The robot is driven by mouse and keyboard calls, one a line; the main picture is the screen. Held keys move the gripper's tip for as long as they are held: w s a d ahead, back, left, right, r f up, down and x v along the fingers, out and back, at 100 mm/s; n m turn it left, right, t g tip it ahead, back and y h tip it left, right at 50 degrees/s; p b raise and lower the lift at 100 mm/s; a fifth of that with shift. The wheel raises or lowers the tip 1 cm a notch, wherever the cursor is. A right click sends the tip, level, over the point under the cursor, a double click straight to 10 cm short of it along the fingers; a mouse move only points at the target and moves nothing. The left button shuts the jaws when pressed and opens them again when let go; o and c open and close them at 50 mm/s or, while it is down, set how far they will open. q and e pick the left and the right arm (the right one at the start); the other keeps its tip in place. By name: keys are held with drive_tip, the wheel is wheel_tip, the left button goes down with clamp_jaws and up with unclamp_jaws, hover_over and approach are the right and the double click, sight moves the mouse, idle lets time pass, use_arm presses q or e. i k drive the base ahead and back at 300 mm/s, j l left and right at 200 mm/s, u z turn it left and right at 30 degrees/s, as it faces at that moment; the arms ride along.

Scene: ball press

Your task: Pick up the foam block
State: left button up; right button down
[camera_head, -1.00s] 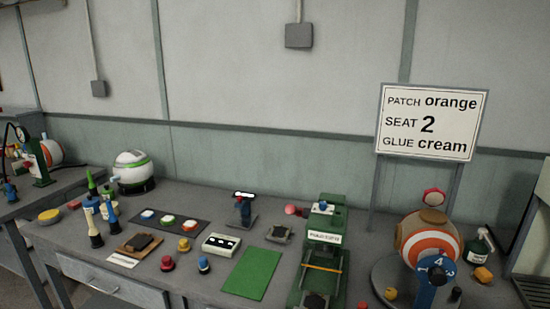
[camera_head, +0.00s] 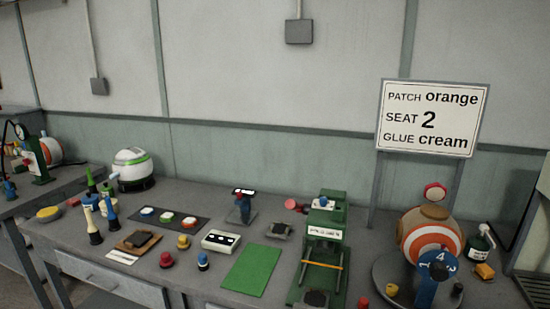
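No thing is marked as the foam block, and I cannot tell for sure which one it is. A dark block (camera_head: 142,238) lies on a brown board at the left of the bench. A small orange-yellow block (camera_head: 484,271) lies at the right, by the green bottle. Another dark block (camera_head: 316,298) sits at the front of the green press (camera_head: 325,245). Neither of my grippers is in view.
The grey bench (camera_head: 215,285) is crowded. A green mat (camera_head: 251,270) lies bare in the middle. A dark tray (camera_head: 178,232) holds several coloured pieces. An orange-and-white striped ball (camera_head: 432,240) stands at the right, below a sign (camera_head: 432,119) reading patch orange, seat 2, glue cream.

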sight(484, 270)
drive_tip(key=z, duration=1.4)
drive_tip(key=i+j, duration=0.2)
drive_tip(key=i, duration=0.15)
